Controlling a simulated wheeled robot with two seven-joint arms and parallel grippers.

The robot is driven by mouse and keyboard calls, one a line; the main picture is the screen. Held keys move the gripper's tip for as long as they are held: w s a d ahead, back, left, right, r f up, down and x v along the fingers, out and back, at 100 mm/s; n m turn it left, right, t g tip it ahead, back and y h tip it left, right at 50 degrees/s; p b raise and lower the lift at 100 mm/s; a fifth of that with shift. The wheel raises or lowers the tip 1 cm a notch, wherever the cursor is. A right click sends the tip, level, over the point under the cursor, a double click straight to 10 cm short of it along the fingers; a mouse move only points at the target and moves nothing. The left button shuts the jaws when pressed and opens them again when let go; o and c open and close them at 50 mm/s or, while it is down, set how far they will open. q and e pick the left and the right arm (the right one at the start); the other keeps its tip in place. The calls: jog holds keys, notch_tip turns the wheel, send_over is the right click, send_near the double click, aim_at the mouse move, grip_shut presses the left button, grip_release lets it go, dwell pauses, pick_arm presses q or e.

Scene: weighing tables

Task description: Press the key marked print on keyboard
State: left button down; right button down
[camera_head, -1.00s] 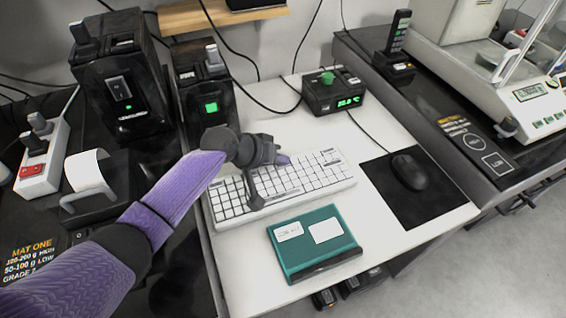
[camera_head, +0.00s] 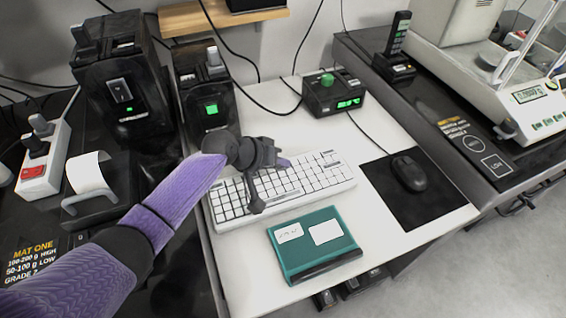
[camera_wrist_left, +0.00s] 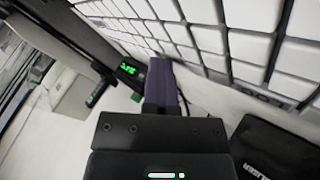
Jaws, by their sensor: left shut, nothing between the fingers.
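A white keyboard (camera_head: 318,177) lies on the white table, and its keys show close up in the left wrist view (camera_wrist_left: 205,35). The key markings are too small or blurred to read, so I cannot tell which key is print. My left gripper (camera_head: 284,163) is over the back middle part of the keyboard, shut and empty. Its purple-tipped fingers (camera_wrist_left: 163,85) point along the keyboard's back edge in the wrist view. I cannot tell whether the tip touches a key. The gripper and wrist hide part of the keyboard's upper left. My right gripper is not in view.
A black mouse (camera_head: 409,172) rests on a black mat (camera_head: 427,207) to the right. A black box with a green display (camera_head: 333,96) stands behind. Black devices (camera_head: 122,85) stand at left.

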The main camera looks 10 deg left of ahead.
pick_arm(q)
jog(key=shift+s+a+r, duration=0.1)
jog(key=shift+r, duration=0.4)
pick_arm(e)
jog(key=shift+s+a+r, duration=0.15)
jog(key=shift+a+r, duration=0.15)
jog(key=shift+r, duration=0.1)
pick_arm(q)
jog(key=shift+r, duration=0.1)
